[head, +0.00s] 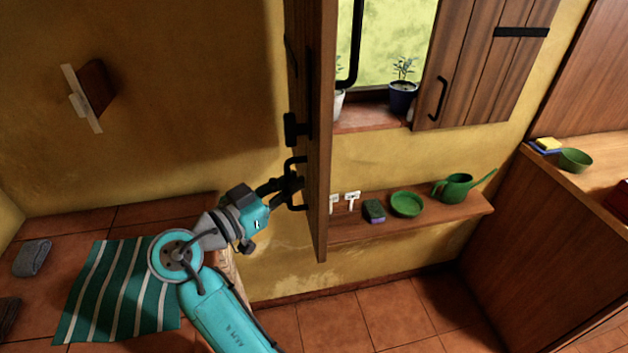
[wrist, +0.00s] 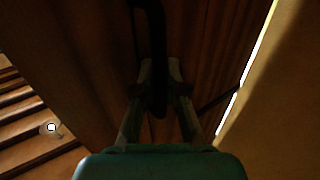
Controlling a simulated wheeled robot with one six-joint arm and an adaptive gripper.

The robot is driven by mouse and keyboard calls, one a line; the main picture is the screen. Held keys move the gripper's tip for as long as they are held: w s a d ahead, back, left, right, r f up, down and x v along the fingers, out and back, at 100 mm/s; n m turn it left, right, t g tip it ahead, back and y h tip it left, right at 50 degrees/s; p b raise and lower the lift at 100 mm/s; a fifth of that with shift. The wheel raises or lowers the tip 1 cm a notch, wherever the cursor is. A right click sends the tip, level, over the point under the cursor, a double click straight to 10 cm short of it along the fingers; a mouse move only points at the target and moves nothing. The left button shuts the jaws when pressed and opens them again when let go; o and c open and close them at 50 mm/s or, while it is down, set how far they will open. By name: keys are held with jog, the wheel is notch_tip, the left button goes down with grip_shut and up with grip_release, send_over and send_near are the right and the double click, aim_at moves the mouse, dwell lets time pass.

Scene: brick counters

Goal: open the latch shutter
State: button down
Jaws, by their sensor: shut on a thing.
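The latch shutter (head: 322,150) is a brown wooden panel, seen almost edge-on in the head view, standing out from the window wall. A black latch piece (head: 291,129) sits on its left face, above a black bar handle (head: 297,208). My gripper (head: 291,187) is at that handle, left of the panel. In the wrist view the dark handle (wrist: 158,50) runs down between the two fingers of my gripper (wrist: 160,75), which are shut on it. The picture there is dark, and the exact contact is hard to see.
A second shutter (head: 480,65) stands right of the window. A potted plant (head: 403,96) is on the sill. A striped cloth (head: 115,290) lies on the left counter.

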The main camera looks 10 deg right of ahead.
jog(key=w+a+m+g+h, duration=0.2)
jog(key=a+m+g, duration=0.1)
jog(key=a, duration=0.5)
jog(key=shift+a+g, duration=0.15)
jog(key=shift+g, duration=0.55)
jog(key=shift+w+f, duration=0.1)
jog(key=c, duration=1.2)
grip_release()
jog(key=v, duration=0.7)
jog(key=shift+a, duration=0.25)
